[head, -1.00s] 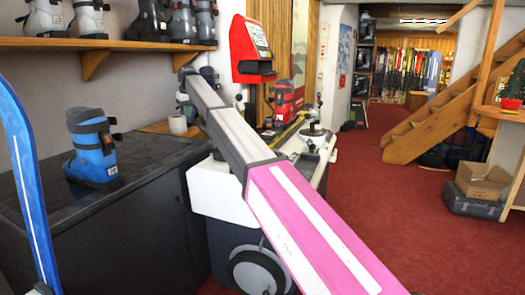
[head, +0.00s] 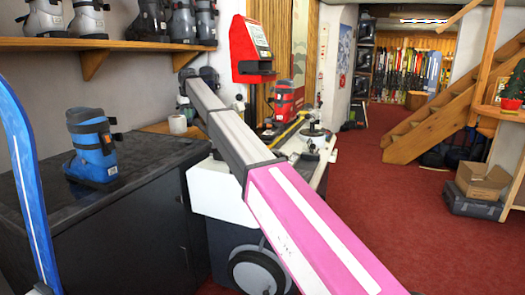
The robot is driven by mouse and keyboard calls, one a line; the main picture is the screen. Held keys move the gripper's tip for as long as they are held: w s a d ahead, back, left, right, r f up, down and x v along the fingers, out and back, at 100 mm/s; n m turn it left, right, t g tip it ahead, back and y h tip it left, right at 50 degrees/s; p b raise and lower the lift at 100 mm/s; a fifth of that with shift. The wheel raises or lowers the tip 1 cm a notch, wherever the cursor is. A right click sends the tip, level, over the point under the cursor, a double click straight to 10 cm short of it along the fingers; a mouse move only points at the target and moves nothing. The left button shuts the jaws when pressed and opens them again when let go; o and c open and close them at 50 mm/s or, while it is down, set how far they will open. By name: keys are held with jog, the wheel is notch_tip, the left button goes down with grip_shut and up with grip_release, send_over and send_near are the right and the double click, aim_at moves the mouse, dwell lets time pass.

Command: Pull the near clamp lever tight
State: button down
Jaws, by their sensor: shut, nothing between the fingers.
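The binding bench (head: 318,178) stands at the middle, partly hidden behind my arm. A red ski boot (head: 285,97) stands at its far part, near a yellow strip (head: 288,130) and a round metal fitting (head: 313,130). A small upright piece with a pale knob (head: 239,103) shows just above my arm; I cannot tell whether it is a clamp lever. I cannot make out the near clamp lever for certain. My arm crosses the view from lower right to upper left, and I cannot see my gripper.
A blue ski (head: 28,190) stands at the left edge. A red machine (head: 250,50) hangs behind the bench.

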notch_tip(320, 180, down, 5)
jog(key=shift+r, duration=0.1)
dwell(0.9)
jog(key=shift+d, duration=0.1)
